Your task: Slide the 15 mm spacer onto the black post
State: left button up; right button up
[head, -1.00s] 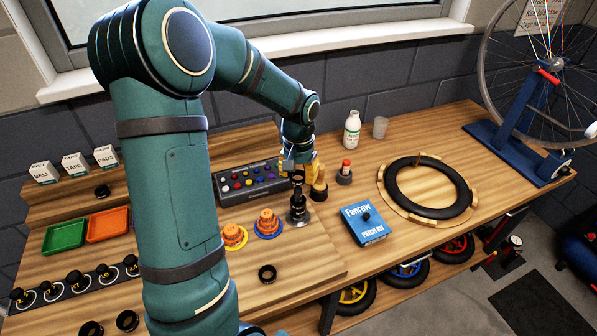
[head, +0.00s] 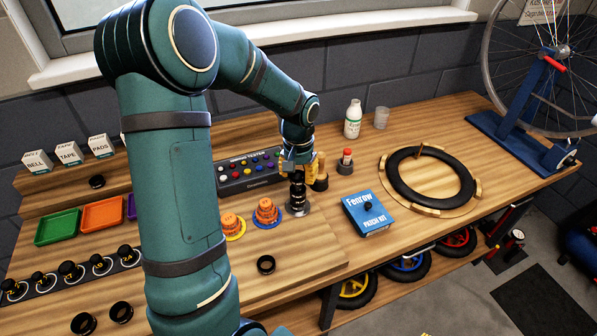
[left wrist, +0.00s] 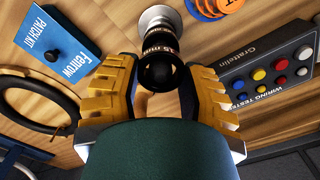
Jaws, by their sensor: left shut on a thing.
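My left gripper (head: 297,172) is directly over the black post (head: 298,196), which stands on a silver round base on the bench. In the left wrist view its yellow fingers (left wrist: 158,88) are shut on a dark ring, the 15 mm spacer (left wrist: 158,50), which has white "15 MM" lettering. The post's silver base (left wrist: 158,17) shows beyond the spacer. The spacer and post line up closely, but black on black hides how far the spacer is around the post. My right gripper is in neither view.
Orange stacks (head: 266,211) on blue and yellow discs stand left of the post. The wiring tester (head: 250,172) is behind. The Fenrow patch kit (head: 366,213) lies to the right. A loose black ring (head: 266,264) lies in front. Bare wood is clear at front right.

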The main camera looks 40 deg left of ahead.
pick_arm(q)
jog(key=shift+f+b, duration=0.95)
jog(key=shift+f, duration=0.5)
jog(key=o, duration=1)
notch_tip(320, 180, up, 12)
jog(key=shift+r, duration=0.1)
